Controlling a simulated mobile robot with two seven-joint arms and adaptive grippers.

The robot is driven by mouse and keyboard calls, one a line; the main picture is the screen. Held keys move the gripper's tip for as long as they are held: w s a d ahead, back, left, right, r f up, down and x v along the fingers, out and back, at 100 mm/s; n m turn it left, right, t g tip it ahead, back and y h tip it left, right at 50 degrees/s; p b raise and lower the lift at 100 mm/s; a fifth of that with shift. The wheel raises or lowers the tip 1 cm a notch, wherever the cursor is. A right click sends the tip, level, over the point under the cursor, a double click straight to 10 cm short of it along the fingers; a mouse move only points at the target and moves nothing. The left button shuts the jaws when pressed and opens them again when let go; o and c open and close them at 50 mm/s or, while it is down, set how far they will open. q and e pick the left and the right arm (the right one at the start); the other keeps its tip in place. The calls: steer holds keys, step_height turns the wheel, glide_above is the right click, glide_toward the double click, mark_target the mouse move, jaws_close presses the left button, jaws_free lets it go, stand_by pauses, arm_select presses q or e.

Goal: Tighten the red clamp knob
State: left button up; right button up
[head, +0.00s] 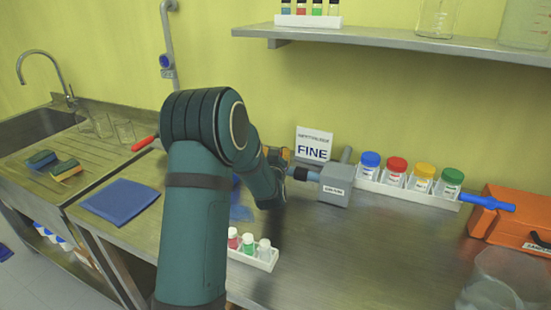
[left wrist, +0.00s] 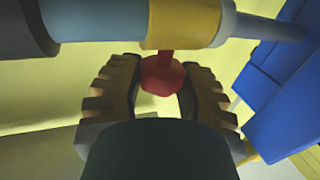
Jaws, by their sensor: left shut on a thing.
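The red clamp knob (left wrist: 162,76) is in the left wrist view, below a yellow clamp collar (left wrist: 183,24) around a grey-blue pipe (left wrist: 100,22). A short red stem joins the knob to the collar. My left gripper (left wrist: 161,72) is shut on the knob, with one ridged finger on each side of it. In the head view my left arm hides the knob and most of the gripper. A grey box (head: 335,187) with a pipe stub stands just right of the gripper there. My right gripper is in neither view.
Right of the box, a white rack (head: 408,193) holds several jars with coloured lids. An orange case (head: 515,222) lies at far right. A small vial rack (head: 255,258) stands close to my left arm. A blue cloth (head: 121,201) lies by the sink.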

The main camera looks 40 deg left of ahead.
arm_select(q)
steer(key=m+t+h, duration=0.1)
steer(key=m+h, duration=0.1)
steer(key=h, duration=0.1)
steer(key=m+t+h, duration=0.2)
steer(key=h, duration=0.1)
steer(key=shift+a, duration=0.2)
steer(key=shift+d+m+h, duration=0.1)
steer(key=shift+m+h, duration=1.15)
steer(key=shift+h, duration=0.6)
steer(key=shift+d+m+h, duration=0.1)
steer(key=shift+m+h, duration=1.15)
steer(key=shift+h, duration=0.6)
steer(key=shift+r, duration=0.1)
steer(key=o, duration=1.2)
steer(key=shift+w, duration=0.1)
steer(key=s, duration=0.4)
steer(key=s+a, duration=0.1)
steer(key=s, duration=0.3)
steer(key=s+a, duration=0.1)
steer(key=s, duration=0.3)
